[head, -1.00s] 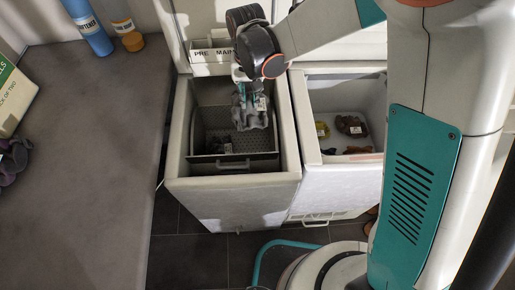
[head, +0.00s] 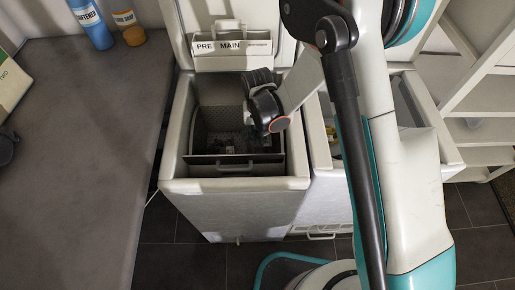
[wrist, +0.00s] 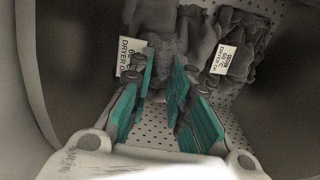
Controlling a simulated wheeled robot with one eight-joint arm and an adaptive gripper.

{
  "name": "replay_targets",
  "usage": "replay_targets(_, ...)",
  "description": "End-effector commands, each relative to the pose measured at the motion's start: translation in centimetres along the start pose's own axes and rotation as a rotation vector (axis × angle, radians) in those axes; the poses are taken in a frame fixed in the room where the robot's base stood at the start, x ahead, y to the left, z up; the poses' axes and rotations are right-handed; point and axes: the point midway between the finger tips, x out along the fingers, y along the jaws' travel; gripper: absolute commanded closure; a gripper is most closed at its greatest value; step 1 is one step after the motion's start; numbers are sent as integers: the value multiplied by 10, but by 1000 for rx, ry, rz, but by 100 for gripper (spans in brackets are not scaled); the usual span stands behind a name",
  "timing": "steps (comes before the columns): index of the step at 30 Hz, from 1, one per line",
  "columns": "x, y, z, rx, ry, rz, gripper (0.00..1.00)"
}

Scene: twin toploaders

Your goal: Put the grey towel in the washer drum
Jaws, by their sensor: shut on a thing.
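The washer is the left toploader with its lid up; its perforated drum (head: 222,119) is open. My gripper (wrist: 163,68), with teal finger pads, is down inside the drum in the wrist view. It is shut on the grey towel (wrist: 160,35), a crumpled cloth with a white care label beside it at the left. Another dark grey cloth (wrist: 252,50) with a white care label lies to the right against the perforated drum wall. In the head view my wrist hides the fingers and most of the towel.
A drawer marked PRE and MAIN (head: 232,48) stands behind the drum opening. A front flap with a handle (head: 235,168) crosses the near side. The right toploader (head: 404,100) is partly hidden by my arm. A grey counter (head: 85,150) with bottles is at the left.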

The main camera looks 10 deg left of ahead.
Motion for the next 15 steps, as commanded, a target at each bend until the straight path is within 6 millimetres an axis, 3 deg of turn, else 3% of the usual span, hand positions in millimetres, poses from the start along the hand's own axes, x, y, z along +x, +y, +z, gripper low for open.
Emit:
replay_targets(3, 23, 0, 0, 0, 0, 0, 100)
replay_targets(11, 39, 0, 0, 0, 0, 0, 100)
replay_targets(15, 59, 0, 0, 0, 0, 0, 100)
